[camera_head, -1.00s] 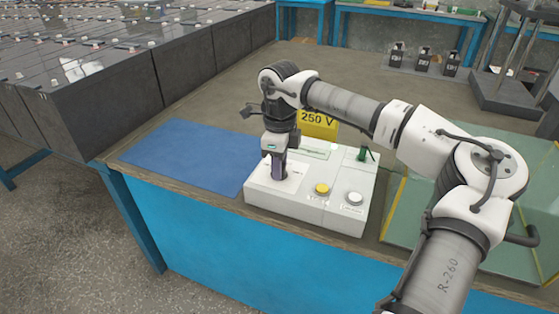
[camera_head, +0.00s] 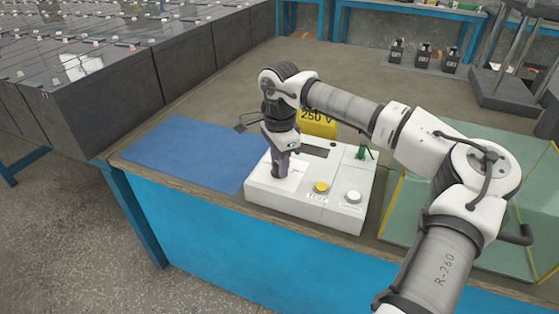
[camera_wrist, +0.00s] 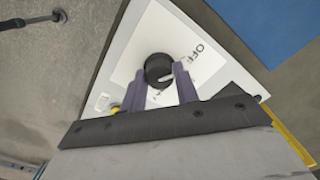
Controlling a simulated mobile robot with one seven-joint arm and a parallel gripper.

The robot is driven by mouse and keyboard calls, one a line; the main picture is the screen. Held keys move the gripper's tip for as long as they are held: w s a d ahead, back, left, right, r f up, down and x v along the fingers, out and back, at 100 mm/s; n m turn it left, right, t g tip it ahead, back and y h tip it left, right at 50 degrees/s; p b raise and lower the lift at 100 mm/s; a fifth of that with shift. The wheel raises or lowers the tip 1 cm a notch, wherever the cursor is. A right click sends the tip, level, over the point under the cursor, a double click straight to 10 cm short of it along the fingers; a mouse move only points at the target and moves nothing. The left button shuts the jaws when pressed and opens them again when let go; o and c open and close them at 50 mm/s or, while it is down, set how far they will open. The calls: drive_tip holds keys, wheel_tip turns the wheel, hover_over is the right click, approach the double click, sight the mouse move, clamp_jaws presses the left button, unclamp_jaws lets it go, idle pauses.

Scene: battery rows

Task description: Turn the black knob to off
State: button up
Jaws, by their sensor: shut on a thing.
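The black knob (camera_wrist: 158,64) is on the white control box (camera_head: 338,214), over a white label printed with OFF (camera_wrist: 197,51). My gripper (camera_head: 279,174) points down at the left part of the box and is shut on the knob, which it hides in the head view. In the wrist view its two purple fingers (camera_wrist: 160,76) sit on either side of the knob. Which way the knob points is hard to tell. The display (camera_head: 313,150) on the box is dark.
The box also carries a yellow button (camera_head: 321,187), a white button (camera_head: 353,196) and a green switch (camera_head: 362,152). A yellow 250 V sign (camera_head: 318,122) stands behind it. A blue mat (camera_head: 190,155) lies left, a glass case (camera_head: 465,240) right.

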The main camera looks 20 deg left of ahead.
idle(0.4)
drive_tip(key=o, duration=1)
drive_tip(key=shift+c, duration=0.2)
wheel_tip(320, 180, up, 14)
drive_tip(key=shift+s+f, duration=0.1)
drive_tip(key=shift+f, duration=0.05)
